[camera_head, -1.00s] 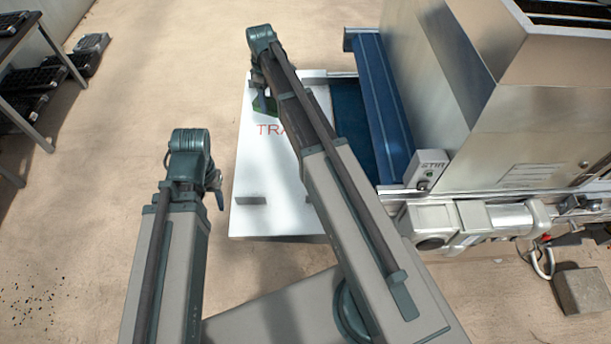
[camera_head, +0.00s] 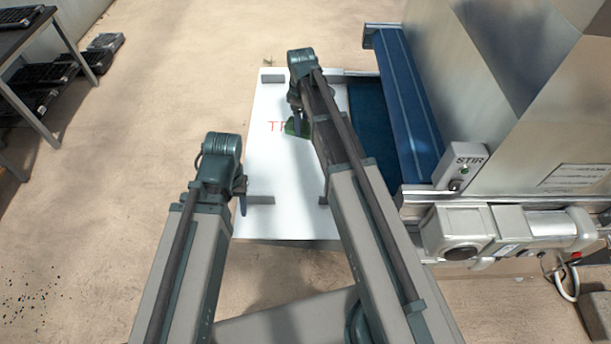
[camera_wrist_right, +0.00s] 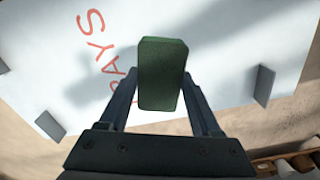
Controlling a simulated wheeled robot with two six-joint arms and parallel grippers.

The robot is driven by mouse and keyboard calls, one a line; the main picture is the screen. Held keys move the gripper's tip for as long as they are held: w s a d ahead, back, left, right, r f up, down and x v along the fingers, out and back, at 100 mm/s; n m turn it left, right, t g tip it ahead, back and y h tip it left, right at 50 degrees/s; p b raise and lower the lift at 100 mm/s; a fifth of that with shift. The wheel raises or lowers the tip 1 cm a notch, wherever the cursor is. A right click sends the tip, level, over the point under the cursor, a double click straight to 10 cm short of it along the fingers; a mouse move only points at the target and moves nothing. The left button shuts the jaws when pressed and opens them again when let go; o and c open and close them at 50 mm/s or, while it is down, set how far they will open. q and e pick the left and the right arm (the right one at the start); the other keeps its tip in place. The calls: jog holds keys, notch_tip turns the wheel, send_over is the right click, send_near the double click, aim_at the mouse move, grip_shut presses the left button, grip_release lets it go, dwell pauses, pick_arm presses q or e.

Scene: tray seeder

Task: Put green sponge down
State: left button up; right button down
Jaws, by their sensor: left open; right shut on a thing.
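The green sponge (camera_wrist_right: 162,75) is between the fingers of my right gripper (camera_wrist_right: 161,92) in the right wrist view, and the gripper is shut on it. In the head view the sponge (camera_head: 297,127) shows partly beside my right gripper (camera_head: 294,108), over the white board with red lettering; the arm hides part of it. I cannot tell whether the sponge touches the board. My left gripper (camera_head: 242,194) is open and empty near the board's left front edge.
The white board (camera_head: 268,170) has small grey blocks near its corners and free surface. A dark rack with trays (camera_head: 30,75) stands far left.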

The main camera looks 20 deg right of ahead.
jog(key=s+a+r+n, duration=0.15)
jog(key=s+n, duration=0.25)
jog(key=s, duration=0.6)
pick_arm(q)
notch_tip(320, 180, down, 9)
jog(key=b, duration=0.9)
jog(key=shift+f, duration=0.1)
pick_arm(e)
notch_tip(320, 180, down, 11)
jog(key=shift+a+r, duration=0.15)
jog(key=shift+r, duration=0.05)
pick_arm(q)
jog(key=shift+f+b, duration=0.15)
jog(key=shift+b, duration=0.25)
pick_arm(e)
jog(key=shift+f, duration=0.15)
jog(key=shift+c, duration=0.4)
grip_release()
